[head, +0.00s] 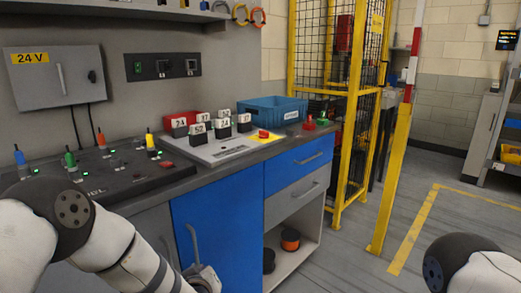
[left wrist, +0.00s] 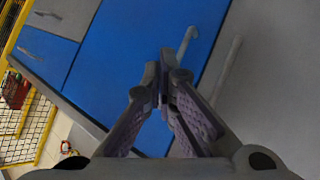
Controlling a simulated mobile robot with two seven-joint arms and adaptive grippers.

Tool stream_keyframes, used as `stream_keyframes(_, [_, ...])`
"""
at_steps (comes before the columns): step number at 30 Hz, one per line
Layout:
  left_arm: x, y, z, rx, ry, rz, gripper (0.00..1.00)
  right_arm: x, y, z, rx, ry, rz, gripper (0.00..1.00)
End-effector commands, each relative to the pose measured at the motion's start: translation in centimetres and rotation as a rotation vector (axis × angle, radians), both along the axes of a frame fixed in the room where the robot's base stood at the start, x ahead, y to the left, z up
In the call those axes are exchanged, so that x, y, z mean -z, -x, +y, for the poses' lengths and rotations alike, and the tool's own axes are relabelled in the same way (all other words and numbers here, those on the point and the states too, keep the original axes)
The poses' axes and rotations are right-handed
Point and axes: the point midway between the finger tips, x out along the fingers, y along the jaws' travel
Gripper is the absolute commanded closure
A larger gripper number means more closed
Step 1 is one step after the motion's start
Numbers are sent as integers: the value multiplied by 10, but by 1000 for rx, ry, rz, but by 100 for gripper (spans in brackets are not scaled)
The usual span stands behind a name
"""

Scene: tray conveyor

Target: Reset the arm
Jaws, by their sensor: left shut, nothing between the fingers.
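My left arm (head: 118,245) reaches in from the lower left of the head view, in front of the bench. My left gripper (head: 204,276) shows only partly at the bottom edge, low in front of the blue cabinet door. In the left wrist view the left gripper (left wrist: 165,62) is shut, its fingertips together with nothing between them. The blue door (left wrist: 140,50) and its grey handle (left wrist: 187,42) lie beyond the fingers; I cannot tell the exact gap. Part of my right arm (head: 470,268) shows at the lower right; its gripper is out of view.
The bench carries a dark control panel (head: 125,177), a board with numbered blocks (head: 222,150), a red bin (head: 180,118) and a blue bin (head: 273,110). A blue drawer (head: 298,163) and an open shelf (head: 297,262) are below.

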Motion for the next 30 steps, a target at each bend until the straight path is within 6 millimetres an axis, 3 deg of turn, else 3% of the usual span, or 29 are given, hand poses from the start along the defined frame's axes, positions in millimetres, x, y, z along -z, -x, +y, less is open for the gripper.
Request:
stream_keyframes(1, [32, 36, 3, 56, -34, 98, 100, -1, -1, 0, 0, 0, -4, 100])
stream_keyframes(3, [72, 93, 8, 139, -73, 244, 100, -2, -2, 0, 0, -1, -6, 100])
stream_keyframes(5, [101, 145, 16, 206, -100, 371, 100, -2, -2, 0, 0, -1, -8, 100])
stream_keyframes(7, [125, 210, 27, 278, -125, 522, 100, -3, -3, 0, 0, -1, -11, 100])
stream_keyframes(11, [144, 335, 51, 396, -147, 807, 100, -4, -4, 0, 0, 0, -15, 100])
stream_keyframes(12, [143, 370, 59, 426, -148, 889, 100, -4, -5, 0, 0, 0, -16, 100])
stream_keyframes(15, [132, 443, 73, 483, -140, 1061, 100, -5, -5, 0, 0, 0, -18, 100])
stream_keyframes(18, [118, 488, 82, 515, -130, 1173, 100, -5, -6, 0, 0, 0, -20, 100])
stream_keyframes(21, [110, 509, 86, 531, -124, 1224, 100, -5, -6, 0, 0, 0, -20, 100])
stream_keyframes(30, [109, 511, 86, 532, -123, 1230, 100, -5, -5, 0, 0, 0, -19, 100])
